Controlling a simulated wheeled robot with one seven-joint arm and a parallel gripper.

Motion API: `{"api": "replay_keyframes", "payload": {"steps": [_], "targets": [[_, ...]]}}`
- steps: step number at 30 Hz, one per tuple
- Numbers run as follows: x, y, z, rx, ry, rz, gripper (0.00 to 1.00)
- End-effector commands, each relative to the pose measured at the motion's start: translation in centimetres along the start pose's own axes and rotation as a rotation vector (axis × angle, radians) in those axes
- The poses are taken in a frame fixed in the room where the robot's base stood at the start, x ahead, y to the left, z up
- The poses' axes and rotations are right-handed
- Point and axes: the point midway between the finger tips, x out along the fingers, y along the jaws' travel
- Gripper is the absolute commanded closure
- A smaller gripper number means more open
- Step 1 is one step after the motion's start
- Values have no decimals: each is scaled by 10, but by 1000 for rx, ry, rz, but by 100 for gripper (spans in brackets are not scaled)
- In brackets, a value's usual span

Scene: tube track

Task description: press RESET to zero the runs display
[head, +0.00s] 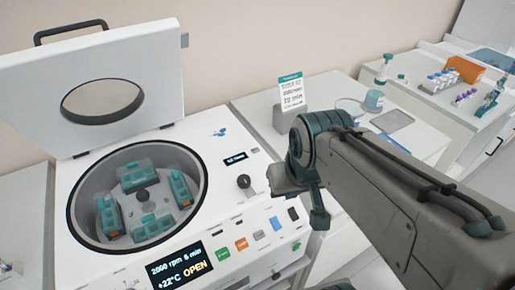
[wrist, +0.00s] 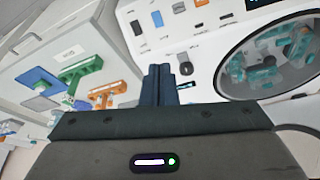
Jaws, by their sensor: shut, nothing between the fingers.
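The white centrifuge (head: 215,205) stands with its lid (head: 105,85) raised and teal buckets (head: 143,190) in its bowl. A small lit display (head: 235,158) sits on the top deck above a dark knob (head: 244,181); its text is too small to read. A row of green (head: 223,252), orange (head: 241,244), grey (head: 258,235), blue (head: 275,223) and black (head: 292,213) buttons runs along the front right. No RESET label is legible. My gripper (wrist: 158,72) is shut and empty; its fingers cover part of the panel near the knob in the wrist view.
The front screen (head: 180,270) reads 2000 rpm, 5 min, +22°C, OPEN. In the wrist view, a counter with blue, green and orange racks (wrist: 115,87) lies left.

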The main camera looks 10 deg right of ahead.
Motion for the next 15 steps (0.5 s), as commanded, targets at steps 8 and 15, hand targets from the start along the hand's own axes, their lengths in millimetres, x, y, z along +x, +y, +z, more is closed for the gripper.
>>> {"api": "replay_keyframes", "payload": {"steps": [8,15], "targets": [[26,-21,-54,41,29,-136,100],[76,-35,-150,147,123,-303,100]]}}
